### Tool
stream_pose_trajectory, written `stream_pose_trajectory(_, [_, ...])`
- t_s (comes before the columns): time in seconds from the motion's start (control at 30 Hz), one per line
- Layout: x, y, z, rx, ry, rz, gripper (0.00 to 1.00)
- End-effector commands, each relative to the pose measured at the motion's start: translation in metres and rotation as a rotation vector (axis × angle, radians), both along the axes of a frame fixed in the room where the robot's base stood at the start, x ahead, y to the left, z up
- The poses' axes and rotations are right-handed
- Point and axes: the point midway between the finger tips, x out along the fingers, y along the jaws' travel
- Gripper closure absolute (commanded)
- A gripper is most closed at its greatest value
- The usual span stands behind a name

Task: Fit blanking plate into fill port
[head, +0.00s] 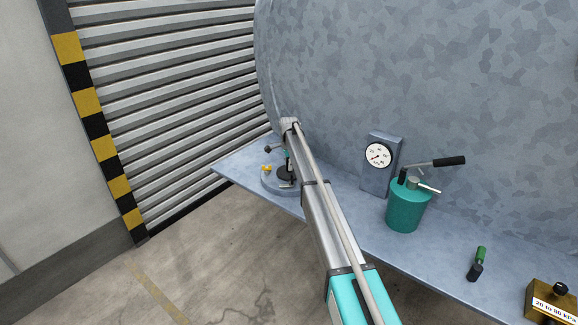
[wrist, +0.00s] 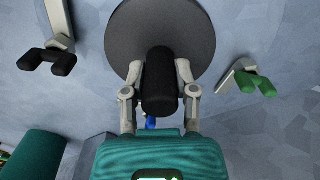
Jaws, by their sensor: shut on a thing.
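In the wrist view the blanking plate (wrist: 128,35) is a dark round disc with a black knob handle (wrist: 160,85). My gripper (wrist: 160,80) is shut on this handle, one finger on each side. In the head view a round grey port-like ring (head: 274,182) sits at the ledge's left end, below my arm's end. My arm partly hides it. Whether the plate touches or sits in the port cannot be told.
A pale grey ledge (head: 345,210) runs along a large mottled grey tank (head: 420,70). On it stand a dial gauge (head: 378,156), a teal pump (head: 405,210), a green-and-black handled tool (head: 477,262) and a brass box (head: 550,298). A slatted shutter (head: 165,100) is behind at left.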

Motion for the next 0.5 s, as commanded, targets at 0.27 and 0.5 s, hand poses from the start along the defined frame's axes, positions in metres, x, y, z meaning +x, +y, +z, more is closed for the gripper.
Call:
stream_pose_trajectory(0.27, [0.0000, 0.0000, -0.0054, 0.000, 0.000, 0.000, 1.00])
stream_pose_trajectory(0.5, [0.0000, 0.0000, -0.0094, 0.000, 0.000, 0.000, 1.00])
